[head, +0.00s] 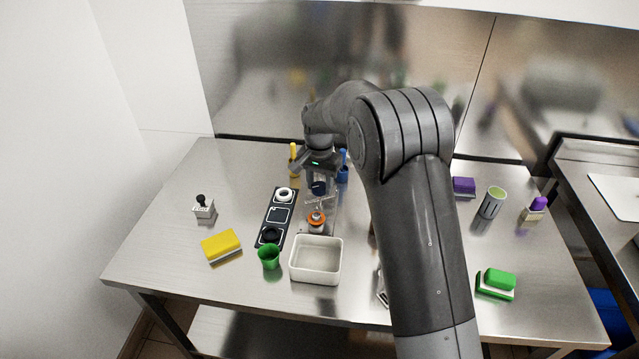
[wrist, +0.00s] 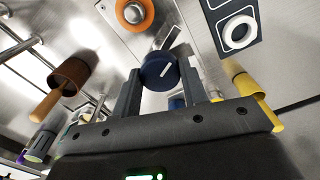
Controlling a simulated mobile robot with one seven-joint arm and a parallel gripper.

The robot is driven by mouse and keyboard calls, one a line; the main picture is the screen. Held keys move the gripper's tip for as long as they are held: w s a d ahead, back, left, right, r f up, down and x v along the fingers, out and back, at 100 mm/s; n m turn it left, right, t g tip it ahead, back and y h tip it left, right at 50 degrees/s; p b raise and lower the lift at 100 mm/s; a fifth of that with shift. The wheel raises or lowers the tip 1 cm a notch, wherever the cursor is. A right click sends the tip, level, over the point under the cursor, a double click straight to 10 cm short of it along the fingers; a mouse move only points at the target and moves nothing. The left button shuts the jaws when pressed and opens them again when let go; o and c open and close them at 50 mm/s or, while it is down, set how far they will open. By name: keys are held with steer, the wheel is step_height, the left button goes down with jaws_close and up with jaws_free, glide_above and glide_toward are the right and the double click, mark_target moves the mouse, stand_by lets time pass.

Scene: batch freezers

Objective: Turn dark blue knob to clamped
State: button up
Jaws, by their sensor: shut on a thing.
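The dark blue knob (wrist: 158,71) is round with a white pointer line on its face. It stands on a metal plate near the back of the table. In the head view the knob (head: 318,187) is just below my gripper (head: 317,178). In the wrist view my gripper (wrist: 161,80) has one finger on each side of the knob, shut on it. The pointer line slants up to the right in the wrist view. Any position marks around the knob are too small to read.
An orange knob (head: 316,221) is in front of the dark blue knob. A black panel (head: 279,214) with a white ring lies left of it. Yellow (head: 294,160) and blue (head: 343,165) handled items stand behind.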

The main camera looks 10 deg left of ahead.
steer(key=n, duration=1.2)
stand_by(0.5)
steer(key=o, duration=1)
steer(key=shift+c, duration=0.2)
step_height(320, 180, up, 11)
steer(key=shift+f, duration=0.1)
